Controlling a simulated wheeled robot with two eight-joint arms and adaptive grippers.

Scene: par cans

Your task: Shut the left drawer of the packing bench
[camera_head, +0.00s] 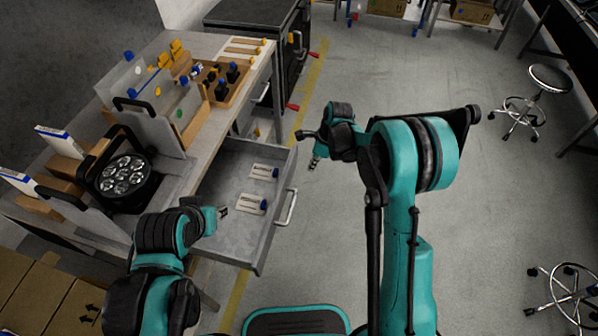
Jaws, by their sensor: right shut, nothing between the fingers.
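The drawer (228,232) of the packing bench (203,137) stands pulled out, with its grey floor and front panel showing. Its bar handle (287,208) is on the outer face. Two pale cards with blue pieces lie inside. My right gripper (314,163) is shut and empty, above the floor just beyond the drawer's front and apart from the handle. My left gripper (223,211) is over the drawer's near left part; its fingers are too small to tell open from shut. My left arm hides part of the bench and the drawer's near side.
A black par can (126,178) sits on the bench top near grey panels and a wooden tray (220,85) of small parts. A dark cabinet (258,12) stands behind. Cardboard boxes (48,295) are at the lower left. Open floor lies right of the drawer; a stool (550,78) stands farther right.

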